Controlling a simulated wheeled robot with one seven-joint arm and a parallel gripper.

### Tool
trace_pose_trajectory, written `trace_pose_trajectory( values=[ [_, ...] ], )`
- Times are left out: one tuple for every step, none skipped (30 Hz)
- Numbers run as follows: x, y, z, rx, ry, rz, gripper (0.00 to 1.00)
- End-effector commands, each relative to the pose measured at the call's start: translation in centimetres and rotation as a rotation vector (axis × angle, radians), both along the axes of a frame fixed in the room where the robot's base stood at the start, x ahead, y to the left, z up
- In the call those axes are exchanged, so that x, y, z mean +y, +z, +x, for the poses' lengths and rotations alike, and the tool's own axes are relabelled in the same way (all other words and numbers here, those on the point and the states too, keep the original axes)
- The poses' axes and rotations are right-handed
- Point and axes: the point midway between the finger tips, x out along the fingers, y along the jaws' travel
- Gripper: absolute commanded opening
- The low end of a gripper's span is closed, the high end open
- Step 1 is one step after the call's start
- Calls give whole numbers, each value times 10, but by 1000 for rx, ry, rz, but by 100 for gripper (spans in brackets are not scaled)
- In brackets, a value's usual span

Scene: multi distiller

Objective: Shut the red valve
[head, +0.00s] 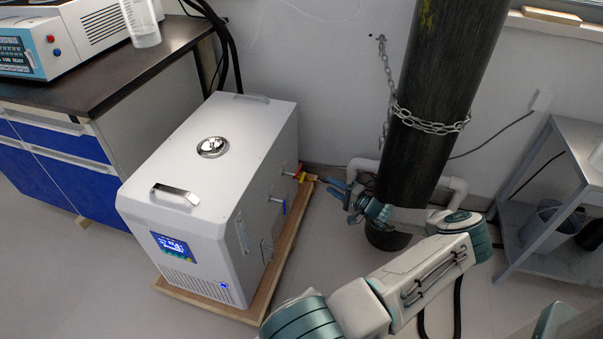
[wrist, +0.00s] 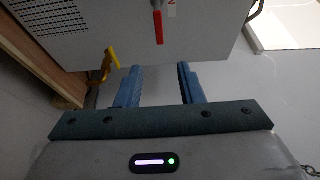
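The red valve (head: 298,170) is on the right side face of the white machine (head: 215,160), near its back corner. In the wrist view the red valve handle (wrist: 159,27) is a narrow lever on the white panel, ahead of the fingers and roughly between their lines. My gripper (head: 336,187) is to the right of the valve, apart from it, with its fingers toward the machine. In the wrist view my gripper (wrist: 156,70) has its two blue fingers spread with nothing between them.
A yellow handle (wrist: 112,57) lies close to the left finger. A blue valve (head: 279,201) is on the same face of the machine. A chained dark cylinder (head: 435,90) stands right beside my gripper. A wooden base (head: 285,240) lies under the machine.

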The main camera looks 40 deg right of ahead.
Motion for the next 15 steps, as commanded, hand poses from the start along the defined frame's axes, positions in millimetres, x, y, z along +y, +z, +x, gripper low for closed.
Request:
trace_pose_trajectory(
  values=[
    [0,-2,3,-4,-3,1,35],
    [0,-2,5,-5,-4,1,35],
    [1,-2,10,-5,-2,1,35],
    [2,-2,14,-5,-1,1,35],
    [3,-2,19,-4,0,2,35],
    [4,-2,27,-5,2,2,35],
    [5,-2,33,-5,4,2,35],
    [6,-3,39,-4,4,1,35],
    [7,-4,48,-3,4,1,35],
    [7,-3,55,-5,5,2,35],
    [8,-3,61,-4,4,2,35],
    [8,-4,70,-3,4,2,35],
    [9,-4,76,-4,4,1,35],
    [9,-4,82,-4,3,1,35],
    [10,-4,91,-3,2,1,35]
  ],
)
